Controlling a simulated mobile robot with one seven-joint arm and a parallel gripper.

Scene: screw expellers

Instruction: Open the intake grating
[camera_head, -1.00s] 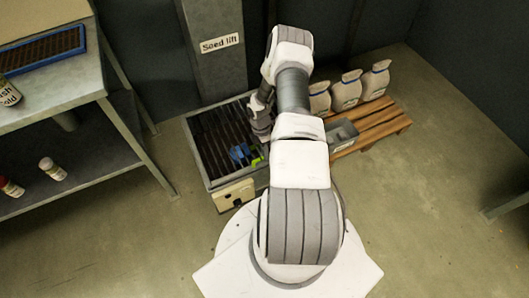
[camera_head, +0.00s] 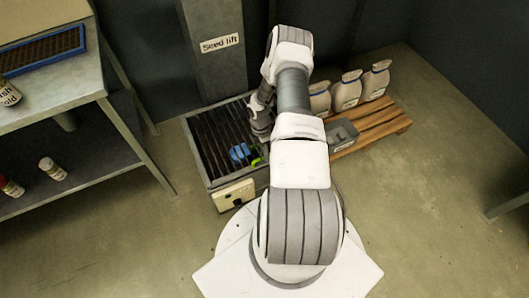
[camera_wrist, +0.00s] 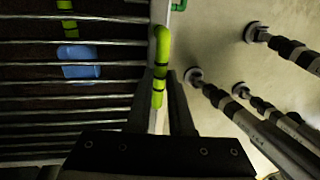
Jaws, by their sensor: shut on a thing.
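The intake grating (camera_head: 207,131) is a set of dark parallel bars over the low grey intake box below the seed lift column. Its bars (camera_wrist: 30,104) fill the left of the wrist view. A yellow-green handle (camera_wrist: 162,42) stands at the grating's right edge; in the head view it shows as a small bright spot (camera_head: 256,161). My gripper (camera_wrist: 162,88) is shut on this handle, its dark fingers on either side. A blue object (camera_wrist: 80,62) shows between the bars, with a yellow-green piece beyond it. My arm hides part of the box's right side in the head view.
The seed lift column (camera_head: 214,60) stands behind the box. A wooden pallet (camera_head: 378,124) with white sacks (camera_head: 346,92) is at the right. A metal table (camera_head: 60,88) with a shelf and bottles stands at the left.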

